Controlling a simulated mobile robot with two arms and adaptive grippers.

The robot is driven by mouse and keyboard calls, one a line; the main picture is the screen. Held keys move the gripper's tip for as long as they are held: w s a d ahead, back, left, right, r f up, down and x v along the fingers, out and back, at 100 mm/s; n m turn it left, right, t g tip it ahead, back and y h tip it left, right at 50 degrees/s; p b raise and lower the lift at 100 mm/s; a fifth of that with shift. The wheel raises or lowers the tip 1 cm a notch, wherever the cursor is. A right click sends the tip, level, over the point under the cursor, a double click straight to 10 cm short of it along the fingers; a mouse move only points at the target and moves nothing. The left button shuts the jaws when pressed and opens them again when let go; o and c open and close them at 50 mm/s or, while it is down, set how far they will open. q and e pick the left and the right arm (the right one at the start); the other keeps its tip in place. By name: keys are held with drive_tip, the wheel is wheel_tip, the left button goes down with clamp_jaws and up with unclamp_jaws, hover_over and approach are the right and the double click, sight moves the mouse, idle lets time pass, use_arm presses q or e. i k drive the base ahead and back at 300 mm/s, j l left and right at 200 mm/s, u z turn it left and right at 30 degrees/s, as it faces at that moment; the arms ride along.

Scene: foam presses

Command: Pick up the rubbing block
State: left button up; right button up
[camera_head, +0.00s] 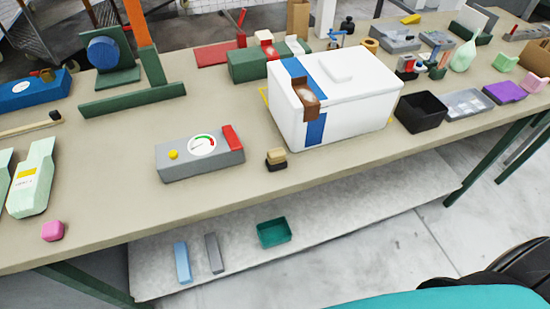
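A small two-tone block (277,158), tan on top and black below, stands on the workbench (120,215) near its front edge. It looks most like the rubbing block, though I cannot be sure. It sits just left of a white box and right of a grey gauge unit, apart from the gauge unit. A small pink block (53,231) lies at the bench's front left. Neither of my grippers is in view.
The white lidded box (350,112) with a blue stripe and the grey gauge unit (190,164) flank the block. A black open bin (421,111) stands right of the box. Bench in front of the block is clear. A lower shelf (340,220) holds a green tray (273,232).

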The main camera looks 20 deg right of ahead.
sight(276, 160)
drive_tip(key=z, duration=0.7)
drive_tip(key=k+j+z, duration=0.1)
drive_tip(key=j+z, duration=0.2)
drive_tip(key=z, duration=0.2)
drive_tip(key=k+j+z, duration=0.1)
drive_tip(key=j+z, duration=0.15)
drive_tip(key=z, duration=0.25)
drive_tip(key=k+j+z, duration=0.2)
drive_tip(key=z, duration=0.3)
